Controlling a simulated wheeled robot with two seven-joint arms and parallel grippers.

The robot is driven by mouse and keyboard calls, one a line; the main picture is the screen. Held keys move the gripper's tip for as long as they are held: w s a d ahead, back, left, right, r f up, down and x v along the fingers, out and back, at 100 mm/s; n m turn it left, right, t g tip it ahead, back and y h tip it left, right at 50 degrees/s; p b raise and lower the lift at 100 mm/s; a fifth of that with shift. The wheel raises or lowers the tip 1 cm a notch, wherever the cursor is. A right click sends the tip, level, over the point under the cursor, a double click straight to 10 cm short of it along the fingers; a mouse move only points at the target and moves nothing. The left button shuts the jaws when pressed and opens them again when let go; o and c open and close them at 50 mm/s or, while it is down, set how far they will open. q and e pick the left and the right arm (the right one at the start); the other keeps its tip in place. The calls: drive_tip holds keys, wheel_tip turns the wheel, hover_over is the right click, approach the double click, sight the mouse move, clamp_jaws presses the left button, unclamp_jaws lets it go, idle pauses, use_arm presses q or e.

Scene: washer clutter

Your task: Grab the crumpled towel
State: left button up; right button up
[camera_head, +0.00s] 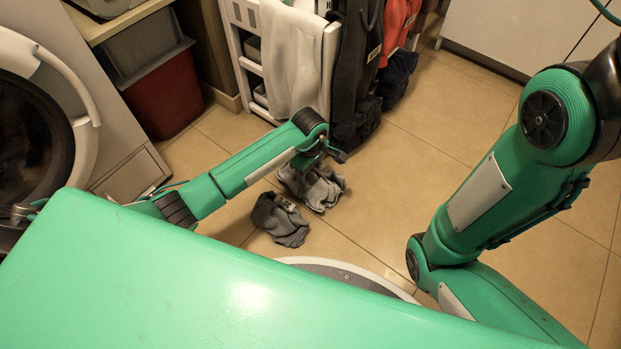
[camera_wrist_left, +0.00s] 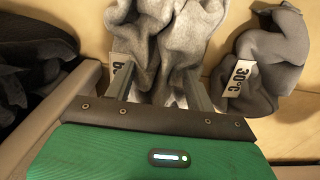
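Two crumpled cloths lie on the tiled floor: a light grey one (camera_head: 325,190) and a darker grey one (camera_head: 283,222) nearer to me. The frames do not settle which is the towel. My left gripper (camera_head: 328,156) is just above the light grey cloth. In the left wrist view the left gripper (camera_wrist_left: 160,80) has its fingers apart, with the light grey cloth (camera_wrist_left: 165,40) ahead of and between them; contact is unclear. A white tag shows by its left finger. The darker cloth (camera_wrist_left: 265,60), tagged 30°C, lies to the right. My right gripper is out of view.
A white rack (camera_head: 240,50) stands behind, with a pale towel (camera_head: 290,60), dark clothing (camera_head: 355,60) and an orange garment (camera_head: 398,25) hanging on it. A washer (camera_head: 40,110) is at left, beside a red-and-grey bin (camera_head: 160,85). Floor to the right is clear.

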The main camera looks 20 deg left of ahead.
use_arm(q)
clamp_jaws()
drive_tip(key=shift+s, duration=0.15)
